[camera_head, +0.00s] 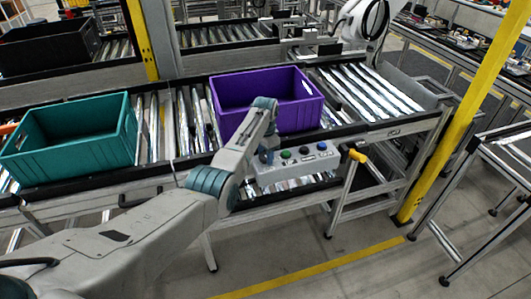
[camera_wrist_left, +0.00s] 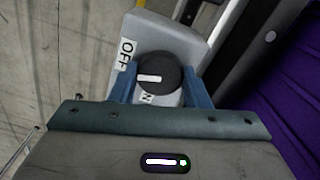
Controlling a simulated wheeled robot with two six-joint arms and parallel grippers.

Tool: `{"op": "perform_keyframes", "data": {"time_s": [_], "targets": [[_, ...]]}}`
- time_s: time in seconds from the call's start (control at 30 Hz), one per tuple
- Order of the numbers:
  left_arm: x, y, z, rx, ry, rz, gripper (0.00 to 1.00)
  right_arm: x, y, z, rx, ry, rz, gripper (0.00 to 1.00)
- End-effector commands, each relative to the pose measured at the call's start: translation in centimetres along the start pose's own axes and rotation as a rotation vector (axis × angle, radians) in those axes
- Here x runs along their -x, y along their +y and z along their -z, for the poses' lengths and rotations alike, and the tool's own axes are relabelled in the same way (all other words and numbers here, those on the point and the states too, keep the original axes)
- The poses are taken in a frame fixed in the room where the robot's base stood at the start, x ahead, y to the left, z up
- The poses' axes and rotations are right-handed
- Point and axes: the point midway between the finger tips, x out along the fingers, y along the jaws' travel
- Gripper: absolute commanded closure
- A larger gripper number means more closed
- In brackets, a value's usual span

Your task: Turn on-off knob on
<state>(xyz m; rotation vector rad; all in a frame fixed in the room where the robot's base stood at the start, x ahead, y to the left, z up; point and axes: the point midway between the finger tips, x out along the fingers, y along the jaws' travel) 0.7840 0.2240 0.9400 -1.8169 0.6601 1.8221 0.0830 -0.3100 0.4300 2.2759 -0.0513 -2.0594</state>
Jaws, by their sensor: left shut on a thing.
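The on-off knob (camera_wrist_left: 160,70) is dark and round with a white mark lying roughly level in the left wrist view. An OFF label (camera_wrist_left: 126,54) shows at its upper left, and a partly hidden label (camera_wrist_left: 147,98) shows below it. The mark lies between the two labels. My left gripper (camera_wrist_left: 160,84) has its blue fingers on either side of the knob, shut on it. In the head view my left gripper (camera_head: 266,156) is at the left end of the grey control box (camera_head: 285,175) and hides the knob there. My right gripper is not in view.
The control box hangs at the front of a roller conveyor and has several coloured buttons. A purple crate (camera_head: 296,111) stands behind it, and a teal crate (camera_head: 40,165) stands to the left. A yellow post (camera_head: 446,130) rises to the right.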

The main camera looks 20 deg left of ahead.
Motion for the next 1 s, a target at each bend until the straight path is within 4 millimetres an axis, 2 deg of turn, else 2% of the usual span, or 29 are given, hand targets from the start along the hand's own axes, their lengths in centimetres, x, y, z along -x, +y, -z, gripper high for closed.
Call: {"op": "perform_keyframes", "data": {"time_s": [0.03, 0.3, 1.0], "targets": [[0.5, -0.2, 0.0, 0.045, 0.002, 0.003, 0.80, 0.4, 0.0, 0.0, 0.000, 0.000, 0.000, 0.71], [0.5, -0.2, 0.0, 0.302, 0.003, 0.004, 0.80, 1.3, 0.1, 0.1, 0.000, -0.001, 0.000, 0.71], [0.5, -0.2, 0.1, 0.959, 0.006, 0.003, 0.80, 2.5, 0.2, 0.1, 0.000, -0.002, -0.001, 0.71]]}}
